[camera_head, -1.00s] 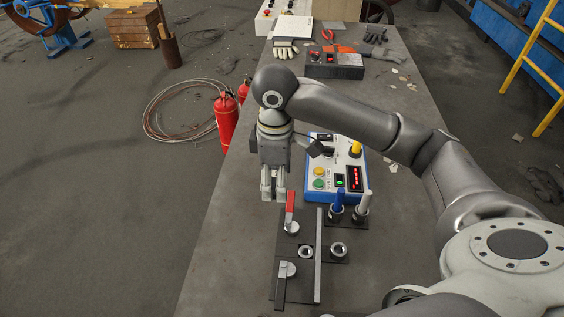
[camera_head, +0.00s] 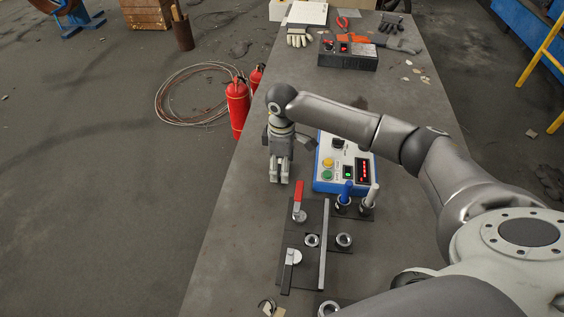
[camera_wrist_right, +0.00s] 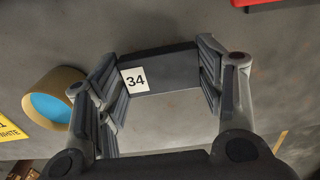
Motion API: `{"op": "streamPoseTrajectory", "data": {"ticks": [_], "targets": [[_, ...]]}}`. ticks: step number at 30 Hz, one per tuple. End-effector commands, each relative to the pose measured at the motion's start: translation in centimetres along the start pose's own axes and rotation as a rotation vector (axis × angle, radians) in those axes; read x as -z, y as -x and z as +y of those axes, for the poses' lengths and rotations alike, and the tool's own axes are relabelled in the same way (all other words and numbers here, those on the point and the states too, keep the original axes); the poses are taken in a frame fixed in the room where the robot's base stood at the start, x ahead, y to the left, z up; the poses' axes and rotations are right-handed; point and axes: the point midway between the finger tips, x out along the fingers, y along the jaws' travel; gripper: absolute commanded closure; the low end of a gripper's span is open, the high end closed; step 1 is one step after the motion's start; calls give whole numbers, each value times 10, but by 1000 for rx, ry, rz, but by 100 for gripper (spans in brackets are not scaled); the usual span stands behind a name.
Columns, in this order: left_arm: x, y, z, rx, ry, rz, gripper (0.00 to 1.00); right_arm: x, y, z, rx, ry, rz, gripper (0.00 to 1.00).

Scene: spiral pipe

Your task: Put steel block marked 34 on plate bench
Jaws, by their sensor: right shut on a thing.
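The steel block (camera_wrist_right: 175,84) is grey with a white label reading 34, and it sits between the fingers of my right gripper (camera_wrist_right: 160,68) in the right wrist view. That gripper is shut on it. In the head view my right gripper (camera_head: 279,174) points down over the left part of the bench (camera_head: 235,230), just beyond and left of the red-handled clamp. The block is mostly hidden by the fingers there. A dark plate fixture (camera_head: 313,268) with two clamp handles and a metal rail lies nearer me on the bench. My left gripper is not in view.
A blue-white control box (camera_head: 326,184) stands right of the gripper, with blue and white upright handles (camera_head: 347,190) close by. Red extinguishers (camera_head: 237,106) stand left of the bench. A tape roll (camera_wrist_right: 66,82) shows in the wrist view. The bench's near left is clear.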

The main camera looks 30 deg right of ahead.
Motion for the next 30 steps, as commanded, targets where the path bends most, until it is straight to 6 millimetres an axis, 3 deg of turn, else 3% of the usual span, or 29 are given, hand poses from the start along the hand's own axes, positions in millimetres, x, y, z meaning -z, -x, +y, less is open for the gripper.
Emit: {"op": "streamPoseTrajectory", "data": {"ticks": [11, 12, 17, 30], "targets": [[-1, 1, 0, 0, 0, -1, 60, 0, -3, 0, 0, 0, 2, 75], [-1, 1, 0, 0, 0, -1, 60, 0, -5, 0, 0, 0, 1, 35], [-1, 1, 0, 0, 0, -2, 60, 0, -4, 0, 0, 0, 1, 16], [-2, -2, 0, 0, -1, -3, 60, 1, 3, 0, -2, 0, 2, 16]]}}
